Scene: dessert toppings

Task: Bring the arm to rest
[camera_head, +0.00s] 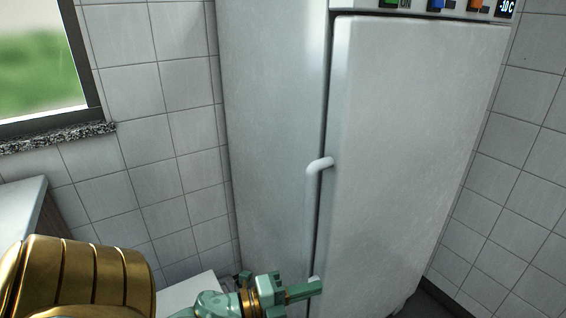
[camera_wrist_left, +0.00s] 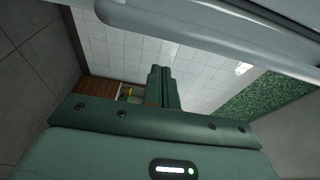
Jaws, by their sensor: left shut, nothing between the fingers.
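My left arm comes in from the lower left of the head view, with a gold-coloured link and green wrist parts. My left gripper (camera_head: 304,289) is green and shut, with nothing between its fingers. Its tips are close to the lower end of the white fridge handle (camera_head: 313,205); I cannot tell whether they touch it. In the left wrist view the shut fingers (camera_wrist_left: 164,88) point away from the camera, with a pale bar crossing above them. My right gripper is in neither view.
A tall white fridge (camera_head: 410,130) stands ahead, its door looking shut, with a display at its top right. Tiled walls flank it. A window (camera_head: 38,60) with a granite sill (camera_head: 60,137) is at the left. A pale counter (camera_head: 20,205) edge lies at the lower left.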

